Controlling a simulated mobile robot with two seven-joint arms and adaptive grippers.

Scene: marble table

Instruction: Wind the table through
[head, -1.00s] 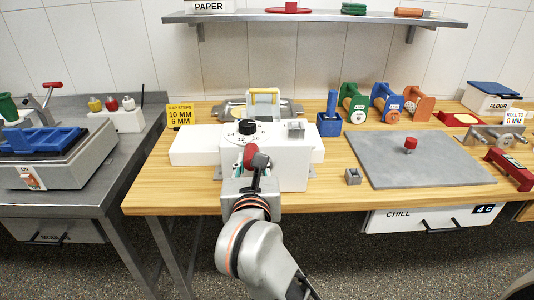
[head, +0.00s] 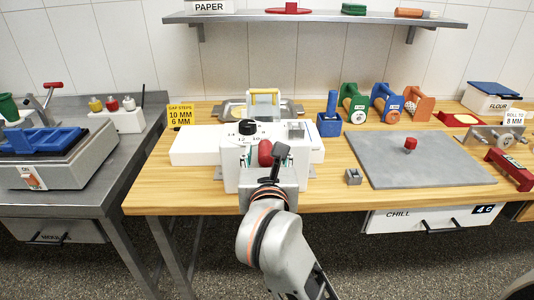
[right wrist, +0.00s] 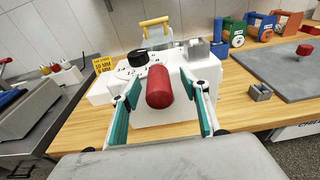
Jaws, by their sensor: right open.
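A white machine (head: 232,180) with a black dial (head: 247,128) stands on the wooden table. A long white table (head: 195,146) extends from its left side, with a short end showing at its right. A red handle (head: 265,153) is at the machine's front. In the right wrist view the red handle (right wrist: 158,88) lies between the teal-lined fingers of my right gripper (right wrist: 163,98). The fingers are open, with visible gaps on both sides of the handle. In the head view my right gripper (head: 268,160) covers part of the machine's front. My left gripper is not in view.
A metal tray (head: 232,109) lies behind the machine. A yellow sign reading 10 MM, 6 MM (head: 181,115) stands at the left. A small grey block (head: 353,177) and a grey slab (head: 440,172) are at the right, with colored rollers behind. Bare wood lies in front of the slab.

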